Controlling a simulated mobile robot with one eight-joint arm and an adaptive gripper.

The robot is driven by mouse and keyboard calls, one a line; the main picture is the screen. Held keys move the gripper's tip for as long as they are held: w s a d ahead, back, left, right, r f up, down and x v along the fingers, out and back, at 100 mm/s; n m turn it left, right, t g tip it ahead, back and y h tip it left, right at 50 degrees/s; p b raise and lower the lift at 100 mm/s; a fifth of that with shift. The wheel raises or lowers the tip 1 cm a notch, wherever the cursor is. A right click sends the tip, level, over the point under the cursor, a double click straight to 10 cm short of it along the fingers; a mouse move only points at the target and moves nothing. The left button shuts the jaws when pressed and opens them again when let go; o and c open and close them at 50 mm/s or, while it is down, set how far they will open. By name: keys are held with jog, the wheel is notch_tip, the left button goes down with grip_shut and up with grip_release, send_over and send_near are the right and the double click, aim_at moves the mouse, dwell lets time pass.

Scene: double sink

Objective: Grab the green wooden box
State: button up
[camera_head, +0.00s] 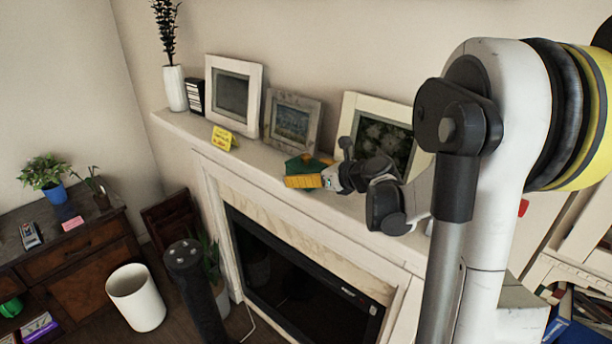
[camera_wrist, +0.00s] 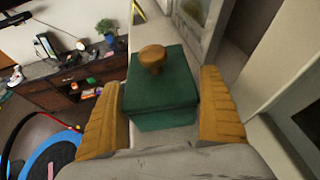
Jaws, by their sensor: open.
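The green wooden box (camera_wrist: 160,92) has a lid with a round brown knob (camera_wrist: 152,56). It stands on the white mantel above the fireplace. In the wrist view my gripper (camera_wrist: 166,105) is open, with one yellow finger on each side of the box. A small gap shows between the right finger and the box; the left finger is very close to it, and I cannot tell whether it touches. In the head view the box (camera_head: 302,164) is partly hidden behind my gripper (camera_head: 310,176), which reaches along the mantel from the right.
Picture frames (camera_head: 292,120) lean on the wall behind the box. A yellow card (camera_head: 223,139) and a white vase (camera_head: 175,88) stand farther left on the mantel (camera_head: 257,161). A fireplace (camera_head: 298,280) is below. A white bin (camera_head: 136,298) and a dark dresser (camera_head: 75,255) are at lower left.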

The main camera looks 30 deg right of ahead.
jog(key=c, duration=1.4)
jog(key=shift+r, duration=0.1)
